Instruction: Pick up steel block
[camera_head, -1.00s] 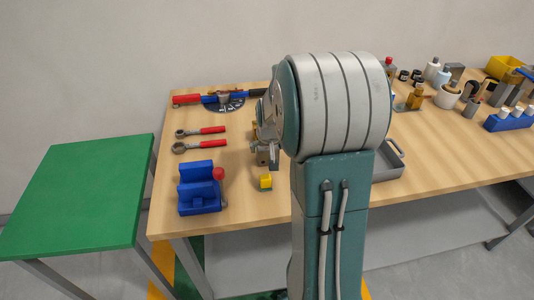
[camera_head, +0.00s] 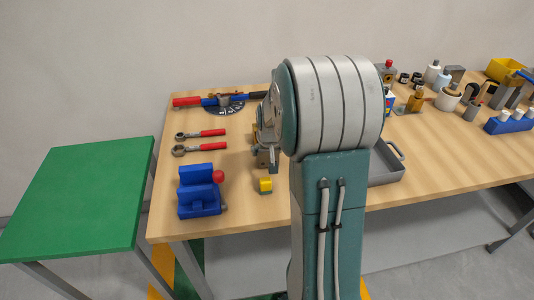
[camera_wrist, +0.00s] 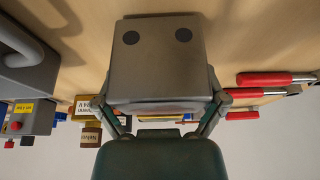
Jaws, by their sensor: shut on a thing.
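A grey steel block (camera_wrist: 160,60) with two dark round spots fills the upper middle of the wrist view. My gripper (camera_wrist: 160,102) is shut on it, with one finger at each side of the block. In the head view my gripper (camera_head: 268,150) is mostly hidden behind my arm, above the wooden table. I cannot clearly make out the block there, nor tell whether it touches the table.
A yellow block (camera_head: 265,185) stands just in front of my gripper on the table (camera_head: 245,205). A blue vise-like holder (camera_head: 199,190) and red-handled wrenches (camera_head: 212,132) lie to the left. A grey tray (camera_head: 387,174) is at right. A green table (camera_head: 80,195) stands far left.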

